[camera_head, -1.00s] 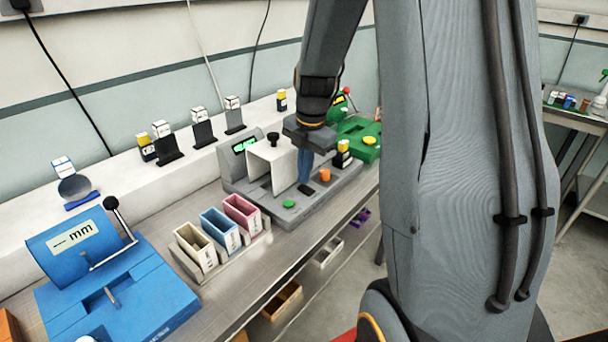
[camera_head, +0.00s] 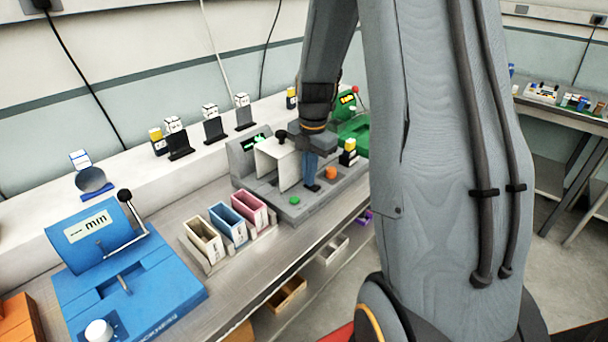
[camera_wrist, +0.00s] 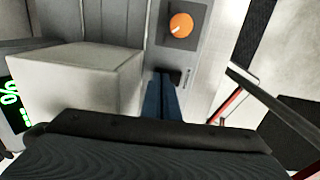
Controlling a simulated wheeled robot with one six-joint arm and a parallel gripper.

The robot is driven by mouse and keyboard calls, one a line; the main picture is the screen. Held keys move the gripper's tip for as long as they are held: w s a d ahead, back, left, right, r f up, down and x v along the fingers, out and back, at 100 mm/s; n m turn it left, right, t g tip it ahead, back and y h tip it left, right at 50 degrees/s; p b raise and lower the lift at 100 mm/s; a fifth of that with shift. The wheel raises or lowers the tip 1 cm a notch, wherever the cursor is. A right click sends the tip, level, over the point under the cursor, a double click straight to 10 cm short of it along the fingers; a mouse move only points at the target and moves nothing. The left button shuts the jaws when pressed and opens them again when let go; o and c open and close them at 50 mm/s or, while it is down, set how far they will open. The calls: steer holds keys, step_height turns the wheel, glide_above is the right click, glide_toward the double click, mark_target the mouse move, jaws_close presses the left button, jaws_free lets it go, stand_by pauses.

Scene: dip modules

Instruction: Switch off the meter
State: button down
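The grey meter (camera_head: 268,205) stands on the bench with a lit green display (camera_head: 253,142), a white box-shaped cover (camera_head: 276,163), a green button (camera_head: 295,201) and an orange knob (camera_head: 331,172). The knob also shows in the wrist view (camera_wrist: 181,25). A small black switch (camera_head: 313,188) sits on the meter's front part. My gripper (camera_head: 311,184) points down over this switch with its blue fingers together and nothing seen between them. In the wrist view the fingertips (camera_wrist: 162,77) are right at the dark switch and partly hide it. I cannot tell whether they touch.
A blue thickness device (camera_head: 150,285) stands at the left. Three coloured bins (camera_head: 203,240) stand in front of the meter's left side. A green device (camera_head: 350,128) is behind it at the right.

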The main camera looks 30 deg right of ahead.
mark_target(315, 187)
steer(key=shift+s+f, duration=0.3)
steer(key=shift+s, duration=0.1)
steer(key=shift+s+p, duration=0.3)
steer(key=shift+s+d, duration=0.2)
steer(key=shift+s, duration=0.2)
steer(key=shift+r+p, duration=0.55)
step_height(315, 187, up, 13)
steer(key=shift+r, duration=0.2)
steer(key=shift+s+d, duration=0.1)
steer(key=b, duration=0.5)
steer(key=shift+w+d+f+t+b, duration=0.1)
steer(key=shift+w+f+t+b, duration=0.05)
steer(key=shift+w+t+b, duration=0.15)
